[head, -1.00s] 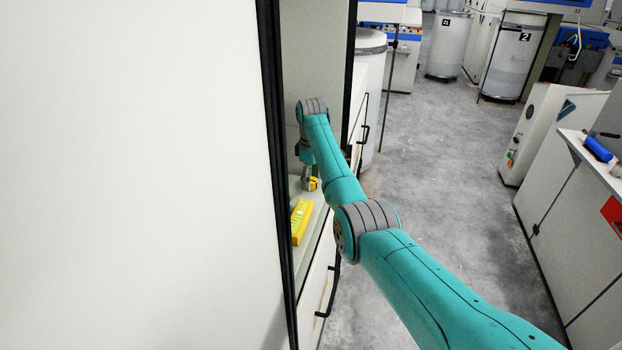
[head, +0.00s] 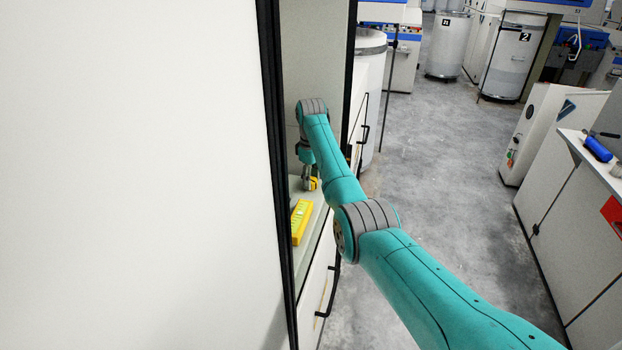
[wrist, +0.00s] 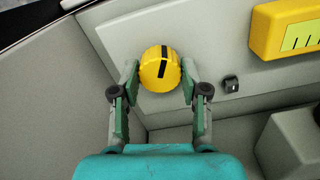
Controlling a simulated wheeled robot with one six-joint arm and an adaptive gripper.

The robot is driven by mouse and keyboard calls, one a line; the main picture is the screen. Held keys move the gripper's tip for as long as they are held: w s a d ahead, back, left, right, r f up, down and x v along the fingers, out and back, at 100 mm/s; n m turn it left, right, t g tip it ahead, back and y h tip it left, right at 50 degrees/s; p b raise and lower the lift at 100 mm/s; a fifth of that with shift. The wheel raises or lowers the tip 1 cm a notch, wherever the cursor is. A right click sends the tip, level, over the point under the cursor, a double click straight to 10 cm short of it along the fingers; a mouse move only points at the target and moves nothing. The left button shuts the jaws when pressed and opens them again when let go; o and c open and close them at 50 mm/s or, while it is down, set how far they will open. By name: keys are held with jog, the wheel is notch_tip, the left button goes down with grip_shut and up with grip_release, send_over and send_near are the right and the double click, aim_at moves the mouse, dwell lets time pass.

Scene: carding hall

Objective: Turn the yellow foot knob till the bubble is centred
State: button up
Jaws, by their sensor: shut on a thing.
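The yellow foot knob (wrist: 159,70) is round with a black stripe across its top, and sits on a pale surface in the wrist view. My gripper (wrist: 160,78) has one finger on each side of the knob and is shut on it. In the head view my gripper (head: 309,184) points down at the knob (head: 314,183), which is partly hidden. The yellow level (wrist: 288,28) lies to the right of the knob, cut off by the frame edge, with a green window with dark lines. It also shows in the head view (head: 297,233). I cannot make out the bubble.
A small black fitting (wrist: 232,84) sits to the right of the knob. A white panel (head: 130,180) fills the left of the head view. A grey wall stands behind my gripper. The floor (head: 440,190) to the right is clear, with a bench (head: 590,190) beyond.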

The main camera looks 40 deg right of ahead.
jog(key=m, duration=1.2)
jog(key=shift+m, duration=0.3)
dwell(0.4)
jog(key=o, duration=1.1)
jog(key=shift+o, duration=0.2)
jog(key=shift+r, duration=0.1)
notch_tip(320, 180, up, 12)
